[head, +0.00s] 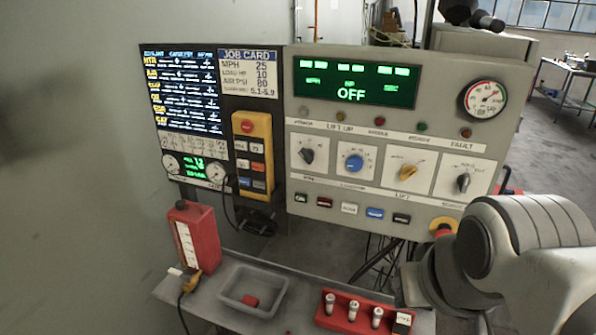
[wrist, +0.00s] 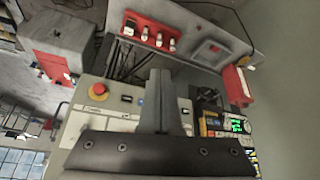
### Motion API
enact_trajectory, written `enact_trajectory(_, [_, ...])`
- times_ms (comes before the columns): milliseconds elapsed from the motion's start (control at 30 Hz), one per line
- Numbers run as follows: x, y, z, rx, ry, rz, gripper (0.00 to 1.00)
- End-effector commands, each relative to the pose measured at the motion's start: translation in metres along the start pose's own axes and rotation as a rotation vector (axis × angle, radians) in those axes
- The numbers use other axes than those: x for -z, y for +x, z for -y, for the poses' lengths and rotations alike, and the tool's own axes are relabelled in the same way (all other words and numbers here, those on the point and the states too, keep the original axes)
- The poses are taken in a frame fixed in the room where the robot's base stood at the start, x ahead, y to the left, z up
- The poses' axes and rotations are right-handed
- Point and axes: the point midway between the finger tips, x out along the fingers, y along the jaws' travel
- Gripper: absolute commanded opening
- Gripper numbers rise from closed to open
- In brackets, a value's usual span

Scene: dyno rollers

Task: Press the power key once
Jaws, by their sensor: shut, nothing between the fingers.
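A grey control panel (head: 390,135) stands upright, with a green display (head: 355,84) reading OFF. A row of small keys runs along its lower edge: a dark one (head: 301,198), a red one (head: 325,202), a white one (head: 349,208), a blue one (head: 375,213) and another dark one (head: 401,218). Their labels are too small to read, so I cannot tell which is the power key. My gripper (wrist: 160,78) is shut and empty in the wrist view, in front of the panel (wrist: 95,122), hiding part of the key row. The head view does not show its fingers.
A yellow pendant (head: 253,155) hangs left of the knobs. A red stop button on a yellow base (head: 443,226) sits at the panel's lower right, near my arm. The shelf below holds a red bottle (head: 194,238), a grey tray (head: 252,290) and a red rack (head: 362,318).

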Motion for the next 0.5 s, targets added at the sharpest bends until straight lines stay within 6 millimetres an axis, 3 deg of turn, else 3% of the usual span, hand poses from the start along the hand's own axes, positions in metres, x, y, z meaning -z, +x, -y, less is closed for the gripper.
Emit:
enact_trajectory(267, [0.001,0.002,0.0,0.002,-0.005,-0.004,0.0])
enact_trajectory(367, [0.011,0.015,0.001,0.01,-0.036,-0.033,0.0])
enact_trajectory(500, [0.043,0.052,0.006,0.029,-0.139,-0.137,0.0])
